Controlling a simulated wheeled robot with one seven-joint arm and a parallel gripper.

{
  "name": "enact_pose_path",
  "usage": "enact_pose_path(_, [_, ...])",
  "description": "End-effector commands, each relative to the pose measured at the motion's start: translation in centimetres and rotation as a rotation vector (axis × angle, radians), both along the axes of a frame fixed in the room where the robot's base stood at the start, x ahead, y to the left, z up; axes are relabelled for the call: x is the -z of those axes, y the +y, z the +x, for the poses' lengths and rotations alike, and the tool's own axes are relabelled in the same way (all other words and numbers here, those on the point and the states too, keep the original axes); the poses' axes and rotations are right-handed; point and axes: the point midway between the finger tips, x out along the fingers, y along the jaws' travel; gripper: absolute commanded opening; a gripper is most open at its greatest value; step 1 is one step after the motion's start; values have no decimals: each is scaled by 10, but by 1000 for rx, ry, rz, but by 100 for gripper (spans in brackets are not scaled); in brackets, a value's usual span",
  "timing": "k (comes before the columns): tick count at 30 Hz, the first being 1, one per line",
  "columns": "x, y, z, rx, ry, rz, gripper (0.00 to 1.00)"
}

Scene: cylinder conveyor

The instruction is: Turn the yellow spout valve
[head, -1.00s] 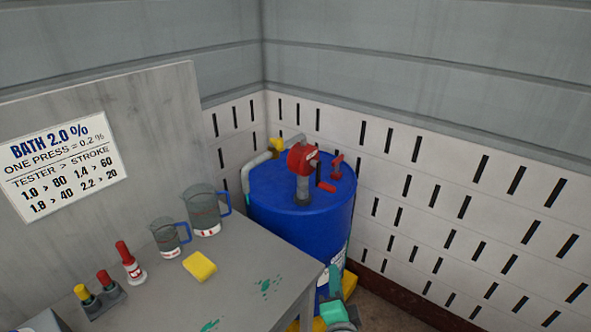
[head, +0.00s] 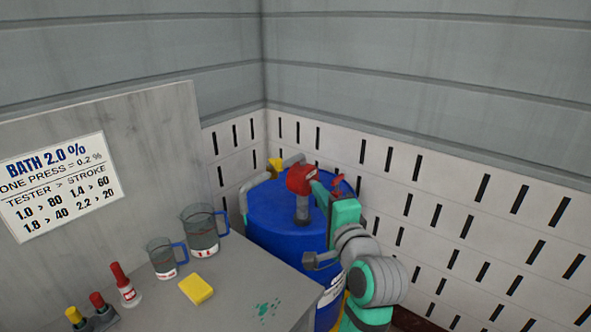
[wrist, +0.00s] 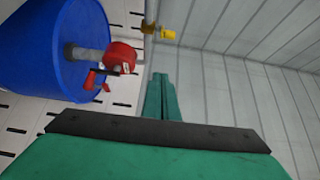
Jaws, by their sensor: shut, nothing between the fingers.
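The yellow spout valve (head: 275,164) sits at the end of the grey spout pipe behind the red pump head (head: 301,178), at the back left of the blue drum (head: 280,218). The yellow valve also shows in the wrist view (wrist: 168,34), with the red pump (wrist: 120,57) to its lower left. My gripper (head: 318,188) is over the drum, just right of the pump head in the head view. In the wrist view my green fingers (wrist: 160,80) are together and empty, pointing up toward the valve with a visible gap.
A grey table (head: 236,276) at the left holds two measuring jugs (head: 201,229), a yellow sponge (head: 196,289) and small red- and yellow-topped bottles. A sign board (head: 55,187) stands behind it. Slotted white walls (head: 440,215) close in the corner behind the drum.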

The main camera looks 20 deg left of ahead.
Motion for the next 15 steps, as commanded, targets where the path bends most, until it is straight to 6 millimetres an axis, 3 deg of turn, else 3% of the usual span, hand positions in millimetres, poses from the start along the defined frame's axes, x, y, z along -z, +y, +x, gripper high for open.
enact_pose_path(4, [-11, 2, 0, -14, 4, 12, 0])
enact_pose_path(15, [-12, 8, -1, -21, 4, 13, 0])
